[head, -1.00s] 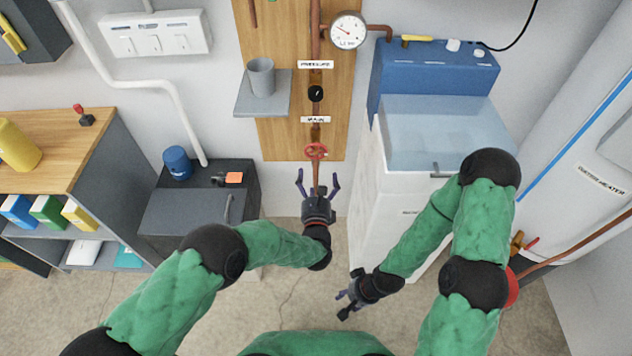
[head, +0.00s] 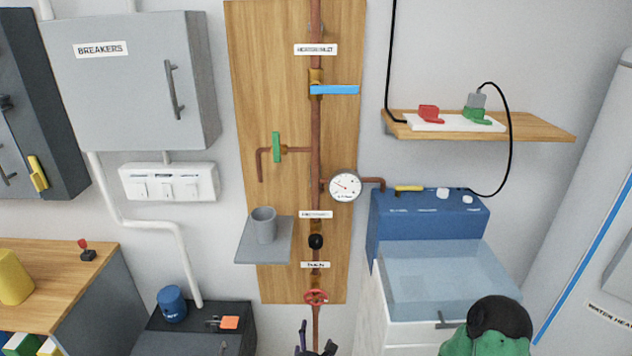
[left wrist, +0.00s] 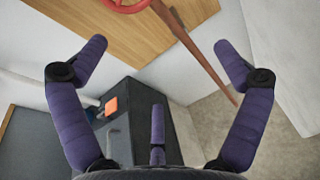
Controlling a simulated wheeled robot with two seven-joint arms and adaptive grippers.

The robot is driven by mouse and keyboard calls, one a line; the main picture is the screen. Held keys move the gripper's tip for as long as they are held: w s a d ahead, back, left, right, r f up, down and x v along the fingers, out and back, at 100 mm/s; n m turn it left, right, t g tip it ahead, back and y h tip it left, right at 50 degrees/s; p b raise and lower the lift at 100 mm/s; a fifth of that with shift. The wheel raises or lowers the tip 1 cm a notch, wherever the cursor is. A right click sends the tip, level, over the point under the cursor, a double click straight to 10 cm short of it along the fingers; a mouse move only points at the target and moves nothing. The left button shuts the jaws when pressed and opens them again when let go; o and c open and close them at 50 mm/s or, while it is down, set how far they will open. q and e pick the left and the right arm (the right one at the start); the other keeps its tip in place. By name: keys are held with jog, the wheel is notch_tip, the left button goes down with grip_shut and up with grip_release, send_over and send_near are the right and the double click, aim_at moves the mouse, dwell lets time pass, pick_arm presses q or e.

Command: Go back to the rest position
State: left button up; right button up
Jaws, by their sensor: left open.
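My left gripper (head: 316,345) shows only in part at the bottom edge of the head view, below the red valve wheel (head: 316,297). In the left wrist view its purple fingers (left wrist: 160,95) are spread open with nothing between them. The copper pipe (left wrist: 185,35) runs past beyond the fingers, and the red wheel (left wrist: 125,4) shows at the top edge of that view, apart from the fingers. My right arm shows only as a green and black link at the bottom right of the head view; its gripper is out of view.
A wooden board (head: 245,110) carries the pipe, a gauge (head: 345,186) and a small shelf with a grey cup (head: 264,225). A dark cabinet (head: 190,338) stands at lower left, and a white-and-blue washer (head: 430,275) at right. A wooden shelf (head: 540,132) holds plugs.

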pick_arm(q)
jog(key=s+a+f+m+g+h+p, duration=0.1)
jog(key=s+a+f+m+g+p, duration=0.4)
jog(key=m, duration=1)
jog(key=s+a+f+m+g, duration=0.1)
jog(key=s+f+m+g, duration=0.1)
jog(key=s+m, duration=0.3)
jog(key=s+a+f+m+g+h, duration=0.1)
jog(key=s+m+g, duration=0.3)
jog(key=s, duration=0.6)
jog(key=s+a+f+m+g+h, duration=0.1)
jog(key=s+f+m+g, duration=0.1)
jog(key=s+m, duration=0.4)
jog(key=shift+s+f+m+g+p, duration=0.3)
jog(key=shift+s+g+p, duration=0.1)
jog(key=shift+s+g, duration=0.55)
